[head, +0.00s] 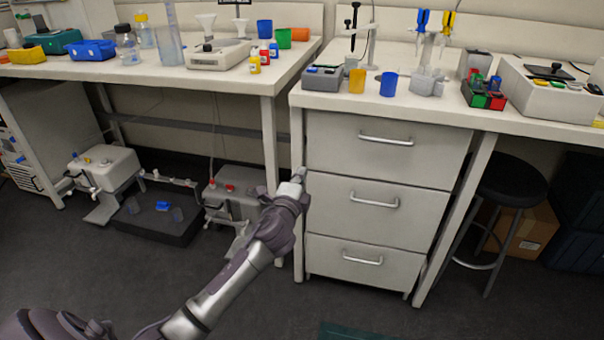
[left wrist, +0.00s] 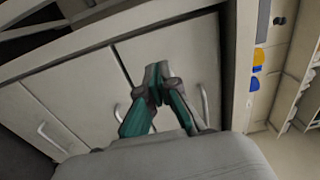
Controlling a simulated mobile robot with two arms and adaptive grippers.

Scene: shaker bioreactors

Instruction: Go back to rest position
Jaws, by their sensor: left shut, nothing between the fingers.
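My left arm reaches in from the lower left of the head view. Its gripper (head: 298,178) is in front of the left edge of a white drawer cabinet (head: 385,180), below the bench top. In the left wrist view the gripper (left wrist: 157,70) has its fingertips together, with nothing between them. The cabinet's drawer fronts and handles show behind the fingers there. I cannot tell whether the gripper touches the cabinet. My right gripper is in neither view.
Two white benches (head: 130,72) carry bottles, beakers and lab devices. Shaker equipment (head: 105,165) and a dark mat stand on the floor under the left bench. A black stool (head: 512,180) and a cardboard box (head: 530,230) are at the right. Floor before the drawers looks mostly clear.

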